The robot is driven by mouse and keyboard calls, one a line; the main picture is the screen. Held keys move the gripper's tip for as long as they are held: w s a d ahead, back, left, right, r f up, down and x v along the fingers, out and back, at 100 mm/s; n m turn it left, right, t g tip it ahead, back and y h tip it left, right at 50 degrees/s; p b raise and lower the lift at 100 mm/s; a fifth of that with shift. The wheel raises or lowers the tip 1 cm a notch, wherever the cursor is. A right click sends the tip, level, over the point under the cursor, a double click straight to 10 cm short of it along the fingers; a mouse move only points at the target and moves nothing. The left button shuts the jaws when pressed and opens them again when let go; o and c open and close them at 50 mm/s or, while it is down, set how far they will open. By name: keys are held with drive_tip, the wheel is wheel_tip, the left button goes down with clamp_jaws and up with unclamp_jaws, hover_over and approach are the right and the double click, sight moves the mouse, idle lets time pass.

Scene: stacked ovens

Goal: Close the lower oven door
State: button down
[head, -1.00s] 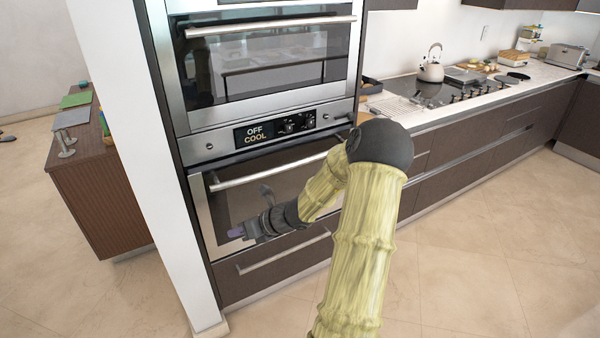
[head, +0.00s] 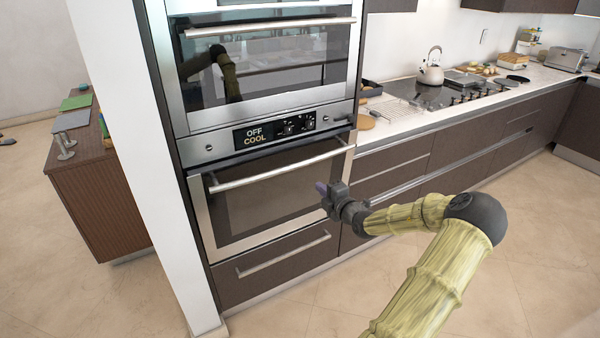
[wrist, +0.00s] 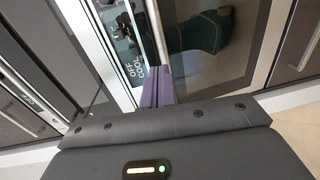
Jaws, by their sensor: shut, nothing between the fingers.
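The lower oven door (head: 250,203) has a dark glass pane in a steel frame and a bar handle (head: 280,168) along its top. It looks flush with the front, below the panel reading OFF COOL (head: 256,134). My gripper (head: 321,187) has purple fingertips and is shut and empty. In the head view it is in front of the door's right edge; I cannot tell the exact gap. In the wrist view the shut fingertips (wrist: 158,88) point toward the oven front, with the control panel (wrist: 133,62) and the glass pane (wrist: 225,25) beyond them.
The upper oven (head: 265,65) is shut above. A drawer with a bar handle (head: 283,256) is below the lower door. Cabinet drawers (head: 395,165) and a counter with a kettle (head: 431,72) run to the right. The floor (head: 285,318) in front is open.

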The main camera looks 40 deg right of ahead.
sight(295, 167)
drive_tip(key=p+x, duration=0.1)
drive_tip(key=x, duration=1.2)
drive_tip(key=shift+w+f, duration=0.1)
drive_tip(key=shift+w, duration=0.35)
